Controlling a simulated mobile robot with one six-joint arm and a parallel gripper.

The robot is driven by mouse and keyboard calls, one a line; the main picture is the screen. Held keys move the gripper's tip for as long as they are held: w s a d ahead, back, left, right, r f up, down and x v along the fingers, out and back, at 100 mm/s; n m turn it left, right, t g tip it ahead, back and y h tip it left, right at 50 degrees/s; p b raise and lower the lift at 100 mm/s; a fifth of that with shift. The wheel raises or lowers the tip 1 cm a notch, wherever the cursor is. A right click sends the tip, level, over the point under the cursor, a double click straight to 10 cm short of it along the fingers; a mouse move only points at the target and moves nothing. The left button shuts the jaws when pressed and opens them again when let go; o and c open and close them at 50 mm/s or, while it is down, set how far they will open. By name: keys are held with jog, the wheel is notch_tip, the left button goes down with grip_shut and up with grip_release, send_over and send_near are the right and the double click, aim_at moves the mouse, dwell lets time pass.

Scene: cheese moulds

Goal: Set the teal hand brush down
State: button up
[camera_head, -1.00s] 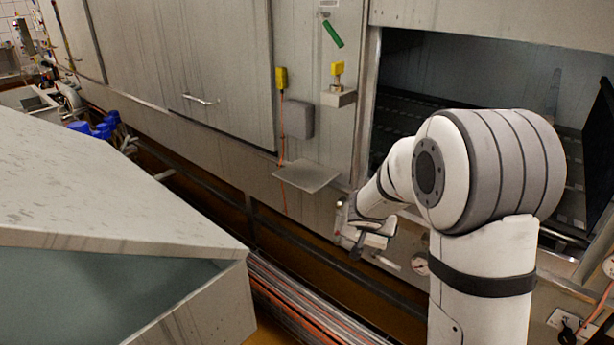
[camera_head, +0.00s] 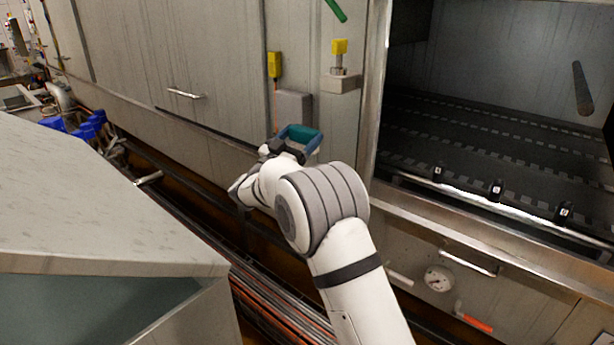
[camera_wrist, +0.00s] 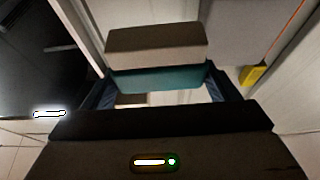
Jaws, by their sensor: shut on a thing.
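The teal hand brush (camera_head: 304,134) is held in my gripper (camera_head: 297,141) in the head view, in front of the grey wall panel and just below a small grey box. My gripper (camera_wrist: 165,92) is shut on the brush. Whether the brush touches any surface beneath it cannot be told; my gripper and arm cover that spot.
The grey box (camera_head: 292,106) and a yellow-topped fitting (camera_head: 339,62) are on the wall near my gripper. An open chamber with a dark conveyor (camera_head: 480,150) lies to the right. A metal vat (camera_head: 100,215) stands at the left front.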

jog(key=shift+a+f, duration=0.25)
jog(key=shift+f, duration=0.05)
jog(key=f, duration=0.3)
jog(key=f+b, duration=0.1)
jog(key=f, duration=0.5)
jog(key=shift+d, duration=0.3)
jog(key=shift+f+b, duration=0.15)
jog(key=shift+b, duration=0.25)
jog(key=o, duration=1)
jog(key=shift+r, duration=0.2)
jog(key=p+v, duration=0.1)
jog(key=v, duration=0.6)
jog(key=shift+s+a+f, duration=0.15)
jog(key=shift+s+f, duration=0.05)
